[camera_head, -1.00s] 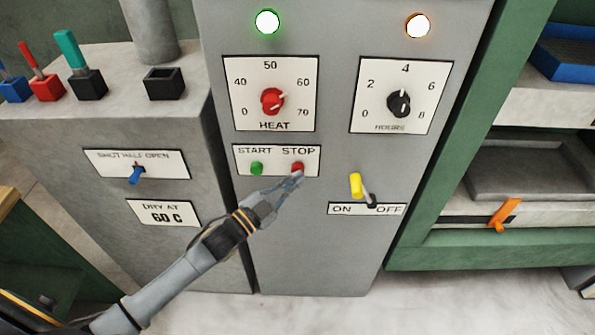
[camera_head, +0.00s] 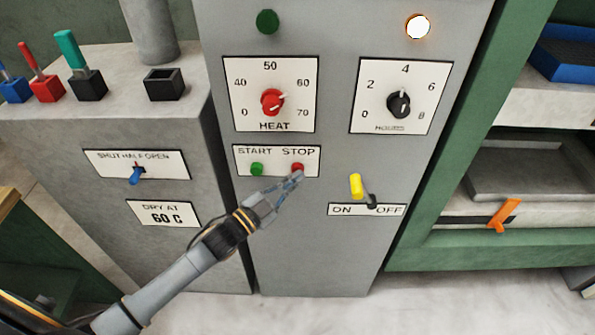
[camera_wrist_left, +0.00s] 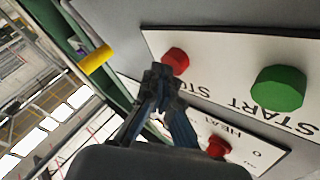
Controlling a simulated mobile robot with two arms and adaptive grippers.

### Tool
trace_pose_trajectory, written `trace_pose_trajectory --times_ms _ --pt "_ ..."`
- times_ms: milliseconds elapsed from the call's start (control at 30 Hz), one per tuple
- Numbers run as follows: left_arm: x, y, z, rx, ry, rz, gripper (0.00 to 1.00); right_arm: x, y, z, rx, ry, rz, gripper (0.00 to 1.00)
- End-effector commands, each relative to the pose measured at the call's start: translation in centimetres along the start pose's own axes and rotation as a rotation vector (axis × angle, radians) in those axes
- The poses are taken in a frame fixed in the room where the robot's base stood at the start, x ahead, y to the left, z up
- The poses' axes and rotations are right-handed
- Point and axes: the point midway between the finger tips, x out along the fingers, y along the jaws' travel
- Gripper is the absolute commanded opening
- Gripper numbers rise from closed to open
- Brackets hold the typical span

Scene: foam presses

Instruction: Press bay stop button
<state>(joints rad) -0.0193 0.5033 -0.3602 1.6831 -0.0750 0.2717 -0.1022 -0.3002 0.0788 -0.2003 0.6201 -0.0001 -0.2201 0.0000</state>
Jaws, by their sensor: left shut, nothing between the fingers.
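The red stop button (camera_head: 298,167) sits under the word STOP on a white plate (camera_head: 276,151) on the grey cabinet front. The green start button (camera_head: 257,169) is to its left. My left gripper (camera_head: 297,177) is shut and empty, its tips at the lower edge of the stop button. The left wrist view shows the stop button (camera_wrist_left: 175,61) just beyond the fingertips (camera_wrist_left: 160,75); I cannot tell whether they touch. The lamp (camera_head: 267,22) above the heat dial is dark green, unlit. The other lamp (camera_head: 417,27) glows white with an orange rim. My right gripper is not in view.
A red heat knob (camera_head: 271,101) and a black hours knob (camera_head: 398,103) are above. A yellow lever (camera_head: 356,186) stands right of the gripper, over an ON/OFF label (camera_head: 367,210). A blue switch (camera_head: 136,175) is on the left cabinet.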

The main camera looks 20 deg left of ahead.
Motion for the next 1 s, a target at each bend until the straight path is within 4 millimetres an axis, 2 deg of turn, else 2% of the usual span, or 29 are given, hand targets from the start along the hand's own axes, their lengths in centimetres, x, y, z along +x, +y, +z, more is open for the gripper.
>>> trace_pose_trajectory --times_ms 300,667,1000 --pt "-1.1 0.8 -0.8 -0.001 -0.002 0.000 0.00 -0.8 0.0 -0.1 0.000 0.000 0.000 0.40" --pt "-1.4 1.0 -1.0 -0.001 -0.001 0.000 0.00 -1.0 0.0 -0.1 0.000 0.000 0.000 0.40" --pt "-3.7 2.6 -2.8 -0.003 -0.002 0.000 0.00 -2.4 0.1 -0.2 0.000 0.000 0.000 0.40"
